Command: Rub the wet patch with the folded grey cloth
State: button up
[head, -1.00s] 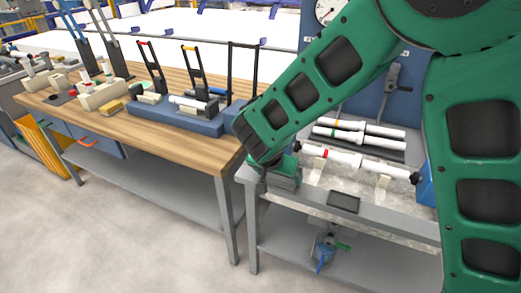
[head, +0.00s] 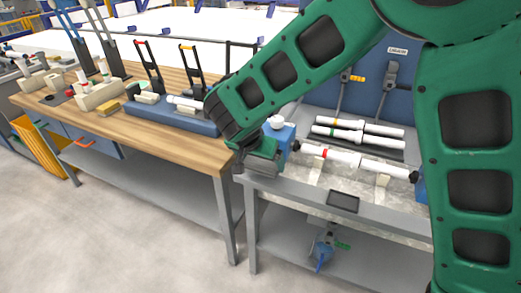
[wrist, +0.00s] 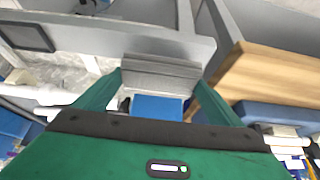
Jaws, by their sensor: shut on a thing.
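My gripper (head: 260,158) is at the left end of the grey metal bench, near the corner of the wooden bench. In the wrist view its two green fingers (wrist: 160,82) are closed on a layered grey slab, which looks like the folded grey cloth (wrist: 160,68). In the head view the cloth is hard to tell from the gripper, and I cannot tell whether it touches the bench. I cannot make out a wet patch in either view; the grey bench top (head: 312,181) looks mottled.
A blue box (head: 284,137) with a white top stands just behind my gripper. White pipes (head: 358,131) and a jointed pipe on supports (head: 343,157) lie to the right. A small black tray (head: 343,201) lies at the front edge. The wooden bench (head: 185,148) is left.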

jog(key=shift+a+r, duration=0.1)
jog(key=shift+r, duration=1.9)
jog(key=shift+s, duration=0.1)
